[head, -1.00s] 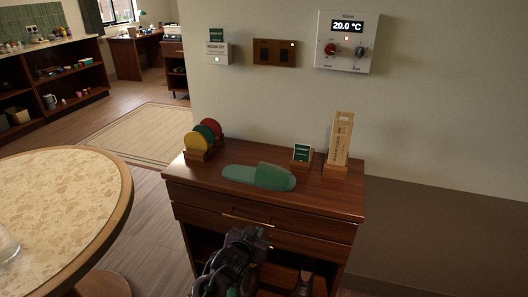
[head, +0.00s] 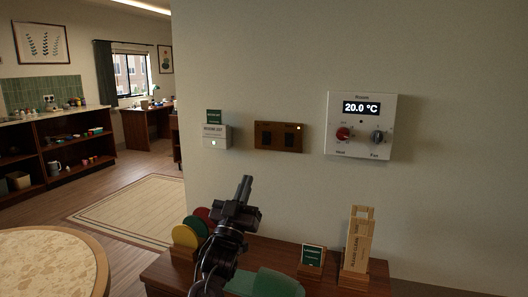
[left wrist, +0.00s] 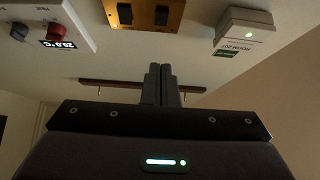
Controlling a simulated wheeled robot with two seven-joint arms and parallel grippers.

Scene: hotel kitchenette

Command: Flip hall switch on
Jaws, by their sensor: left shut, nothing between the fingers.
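A brown switch panel (head: 279,149) with two dark rockers is on the wall, and a small light glows at its upper right corner. It also shows at the top of the left wrist view (left wrist: 172,24), which is turned upside down. No label naming a hall switch is readable on it. My left gripper (head: 246,181) is raised above the cabinet, below and a little left of the panel, apart from it. Its fingers (left wrist: 161,84) are together and empty, pointing towards the wall. My right gripper is in neither view.
A white thermostat (head: 361,125) reading 20.0 °C is right of the panel, and a white key-card box (head: 216,137) with a green light is left. Below, the cabinet (head: 405,289) bears coloured discs (head: 184,237), a green slipper (head: 268,284), a small sign (head: 312,256) and a wooden holder (head: 358,247).

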